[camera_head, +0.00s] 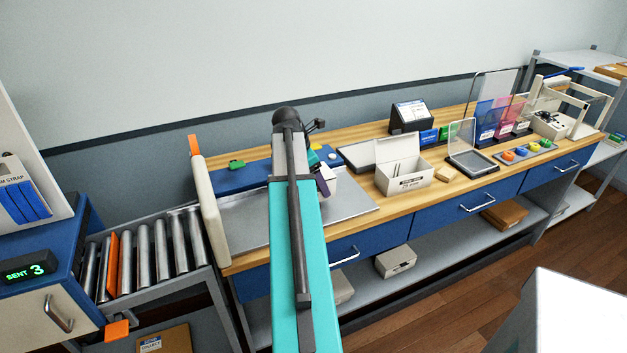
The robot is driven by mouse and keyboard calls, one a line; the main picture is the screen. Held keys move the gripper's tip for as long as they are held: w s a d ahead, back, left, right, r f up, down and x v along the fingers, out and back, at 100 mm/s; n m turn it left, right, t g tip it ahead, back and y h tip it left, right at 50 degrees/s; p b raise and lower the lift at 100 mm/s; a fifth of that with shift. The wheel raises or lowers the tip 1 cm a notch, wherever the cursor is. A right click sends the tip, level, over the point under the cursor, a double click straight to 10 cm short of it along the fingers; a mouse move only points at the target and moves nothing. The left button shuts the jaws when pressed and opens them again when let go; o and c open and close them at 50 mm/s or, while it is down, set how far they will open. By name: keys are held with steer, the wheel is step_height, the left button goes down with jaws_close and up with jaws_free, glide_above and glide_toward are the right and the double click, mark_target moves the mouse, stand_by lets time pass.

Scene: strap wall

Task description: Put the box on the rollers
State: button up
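The rollers (160,249) are a short bed of metal cylinders at the left, between a blue cabinet and the bench. An orange bar stands across them near their left end. A small white box (330,181) is on the metal plate of the bench, partly hidden behind my teal arm. My gripper (322,186) seems to be the dark part beside this box, mostly hidden by the arm. I cannot tell whether it is open, or whether it touches the box.
A cream upright panel (209,212) with an orange tip stands between the rollers and the metal plate (246,222). A counter display (30,268) reads "SENT 3". Trays, coloured bins and a clear screen crowd the bench's right. A white surface fills the lower right corner.

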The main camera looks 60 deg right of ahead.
steer(key=shift+w+d+f+p, duration=0.2)
steer(key=shift+w+d+p, duration=0.4)
steer(key=shift+w+d, duration=1.15)
steer(key=shift+s, duration=0.1)
steer(key=shift+f+p, duration=0.75)
steer(key=shift+f, duration=1)
steer(key=shift+f, duration=0.15)
steer(key=o, duration=1.1)
steer(key=shift+r, duration=0.25)
steer(key=b+v, duration=0.2)
steer(key=v, duration=0.9)
steer(key=shift+a+r+b, duration=0.15)
steer(key=shift+r+b, duration=0.2)
